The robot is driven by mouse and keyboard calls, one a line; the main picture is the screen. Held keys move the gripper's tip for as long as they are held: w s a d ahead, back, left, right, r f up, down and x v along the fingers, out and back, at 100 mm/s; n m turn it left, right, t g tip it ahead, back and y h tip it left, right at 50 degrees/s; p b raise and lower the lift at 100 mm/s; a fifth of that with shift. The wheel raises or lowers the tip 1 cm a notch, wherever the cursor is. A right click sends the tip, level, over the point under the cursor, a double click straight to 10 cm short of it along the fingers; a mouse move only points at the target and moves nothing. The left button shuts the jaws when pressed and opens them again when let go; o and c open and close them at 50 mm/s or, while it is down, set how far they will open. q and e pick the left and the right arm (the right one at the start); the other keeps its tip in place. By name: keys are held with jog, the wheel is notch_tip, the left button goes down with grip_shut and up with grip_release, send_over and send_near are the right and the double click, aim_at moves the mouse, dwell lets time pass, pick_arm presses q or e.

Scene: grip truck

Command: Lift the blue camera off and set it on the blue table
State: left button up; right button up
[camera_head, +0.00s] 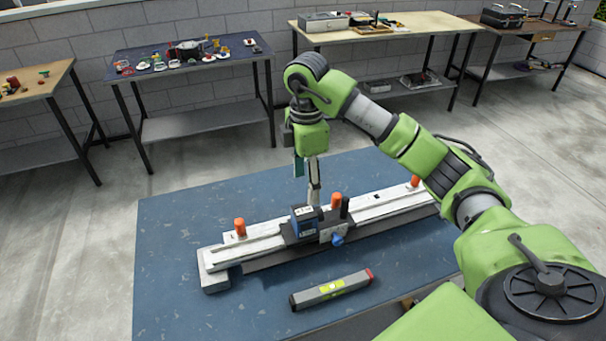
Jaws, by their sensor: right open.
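The blue camera (305,221) is a small dark blue box. It sits on a dark carriage on the white rail (255,246), which lies across the blue table (170,290). My right gripper (313,193) is open and points down just behind and above the camera. One finger shows as a light grey strip, and whether it touches the camera is hard to tell. My left gripper is not in view.
Orange knobs (240,227) stand up along the rail. A blue knob (337,240) sits at the carriage's front. A grey level-like bar (331,289) with a red end lies in front. The table's left front is bare.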

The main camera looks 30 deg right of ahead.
aim_at(305, 209)
notch_tip(305, 209, down, 12)
jog(key=p, duration=0.2)
jog(key=shift+f+p, duration=0.2)
jog(key=shift+p, duration=0.2)
grip_shut()
jog(key=c, duration=1)
grip_release()
jog(key=shift+c, duration=0.2)
jog(key=shift+w+r, duration=0.15)
jog(key=shift+r, duration=0.25)
jog(key=shift+r+p, duration=1)
jog(key=shift+r+p, duration=1.85)
jog(key=shift+r, duration=0.65)
